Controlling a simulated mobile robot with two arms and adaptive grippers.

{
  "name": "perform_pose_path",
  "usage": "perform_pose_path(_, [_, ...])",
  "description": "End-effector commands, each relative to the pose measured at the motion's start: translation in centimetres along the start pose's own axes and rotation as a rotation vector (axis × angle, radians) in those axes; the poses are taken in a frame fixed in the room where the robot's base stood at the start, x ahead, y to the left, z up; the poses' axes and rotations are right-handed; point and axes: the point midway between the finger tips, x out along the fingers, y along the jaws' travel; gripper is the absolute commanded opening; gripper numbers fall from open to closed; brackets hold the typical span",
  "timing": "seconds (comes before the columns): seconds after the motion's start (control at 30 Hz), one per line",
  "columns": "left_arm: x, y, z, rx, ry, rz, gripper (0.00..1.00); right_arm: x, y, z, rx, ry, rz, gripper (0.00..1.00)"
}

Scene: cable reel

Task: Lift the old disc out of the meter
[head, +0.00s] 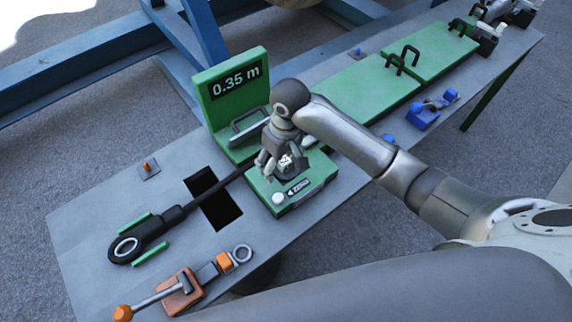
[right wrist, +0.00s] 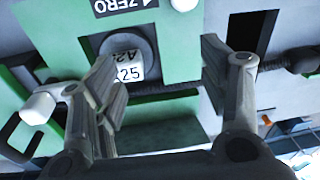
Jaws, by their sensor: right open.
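The green meter (head: 300,192) stands on the grey bench with its lid raised, and a display reads "0.35 m" (head: 236,82). The old disc (right wrist: 112,42) is a grey round piece with a white label ending in "25", set in the meter's green top. In the head view my gripper mostly covers it. My right gripper (head: 277,168) is over the meter, fingers pointing down. In the right wrist view the open gripper (right wrist: 160,58) has its left finger near the disc and its right finger well to the side. My left gripper is not in view.
A black cable with an eye end (head: 125,247) runs across a dark bench opening (head: 228,213) to the meter. An orange clamp (head: 180,290) is at the front. Green lids with black handles (head: 370,92) and a blue part (head: 425,115) lie to the right.

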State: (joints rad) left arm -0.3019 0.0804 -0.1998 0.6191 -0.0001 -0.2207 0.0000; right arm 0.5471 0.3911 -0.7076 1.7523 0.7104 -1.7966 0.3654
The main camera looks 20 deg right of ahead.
Motion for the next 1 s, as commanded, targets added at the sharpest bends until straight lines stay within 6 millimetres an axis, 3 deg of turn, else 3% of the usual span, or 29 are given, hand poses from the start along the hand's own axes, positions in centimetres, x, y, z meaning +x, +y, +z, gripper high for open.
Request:
perform_pose_path(0.1, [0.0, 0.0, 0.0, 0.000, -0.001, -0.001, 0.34, -2.0, 2.4, -1.6, 0.029, -0.040, 0.045, 0.68])
perform_pose_path(0.33, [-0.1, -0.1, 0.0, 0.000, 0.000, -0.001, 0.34, -3.5, 4.4, -2.5, 0.069, -0.081, 0.077, 0.68])
perform_pose_path(0.6, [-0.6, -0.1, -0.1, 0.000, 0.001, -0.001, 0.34, 0.3, 4.8, -2.2, 0.073, -0.085, 0.078, 0.68])
perform_pose_path(0.87, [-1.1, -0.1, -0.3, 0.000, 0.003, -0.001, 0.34, 2.4, 4.9, -2.1, 0.070, -0.083, 0.078, 0.68])
perform_pose_path(1.0, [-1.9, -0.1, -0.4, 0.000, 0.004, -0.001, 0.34, 4.4, 5.0, -2.1, 0.071, -0.084, 0.079, 0.68])
